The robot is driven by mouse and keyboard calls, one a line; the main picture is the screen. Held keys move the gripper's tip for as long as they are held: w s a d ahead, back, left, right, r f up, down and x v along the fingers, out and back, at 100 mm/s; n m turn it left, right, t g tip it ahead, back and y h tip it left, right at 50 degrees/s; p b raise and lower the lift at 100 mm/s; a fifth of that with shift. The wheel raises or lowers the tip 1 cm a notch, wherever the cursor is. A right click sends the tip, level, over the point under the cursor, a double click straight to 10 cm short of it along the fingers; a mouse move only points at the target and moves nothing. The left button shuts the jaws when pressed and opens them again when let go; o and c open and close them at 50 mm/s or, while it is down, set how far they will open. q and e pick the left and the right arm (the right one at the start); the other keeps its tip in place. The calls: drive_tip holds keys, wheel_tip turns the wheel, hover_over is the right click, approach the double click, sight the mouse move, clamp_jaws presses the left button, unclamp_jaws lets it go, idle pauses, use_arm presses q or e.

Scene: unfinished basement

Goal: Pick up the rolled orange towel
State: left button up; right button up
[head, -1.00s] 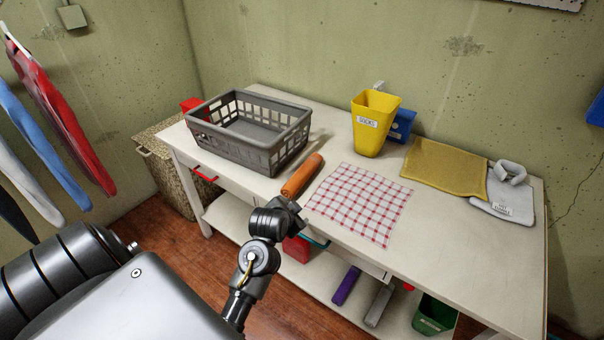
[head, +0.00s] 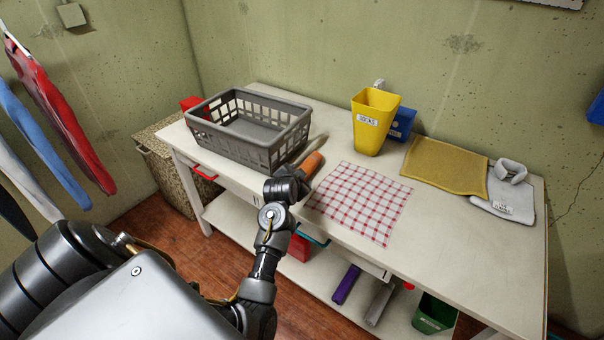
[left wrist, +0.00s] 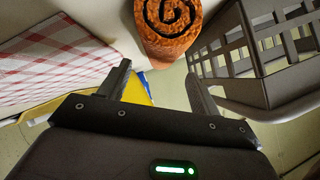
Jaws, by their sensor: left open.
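The rolled orange towel (head: 313,162) lies on the white table between the grey basket and the checked cloth. Its near part is hidden behind my left wrist in the head view. In the left wrist view its spiral end (left wrist: 167,22) faces the camera at the top, beyond the fingertips. My left gripper (left wrist: 160,82) is open, with nothing between its fingers. In the head view my left arm reaches over the table's front edge to the towel's near end; the fingers are hidden there. My right gripper is not in view.
The grey basket (head: 262,158) stands close left of the towel. The red-and-white checked cloth (head: 362,200) lies flat to its right. A yellow bin (head: 371,120), a yellow folded cloth (head: 446,168) and a grey folded shirt (head: 505,195) are farther right. The table's front right (head: 470,265) is clear.

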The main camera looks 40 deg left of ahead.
use_arm(q)
drive_tip(key=shift+p+x, duration=0.4)
drive_tip(key=shift+x, duration=2.2)
drive_tip(key=shift+a+r, duration=0.1)
drive_tip(key=shift+r, duration=0.05)
drive_tip(key=shift+c, duration=0.2)
drive_tip(key=c, duration=0.7)
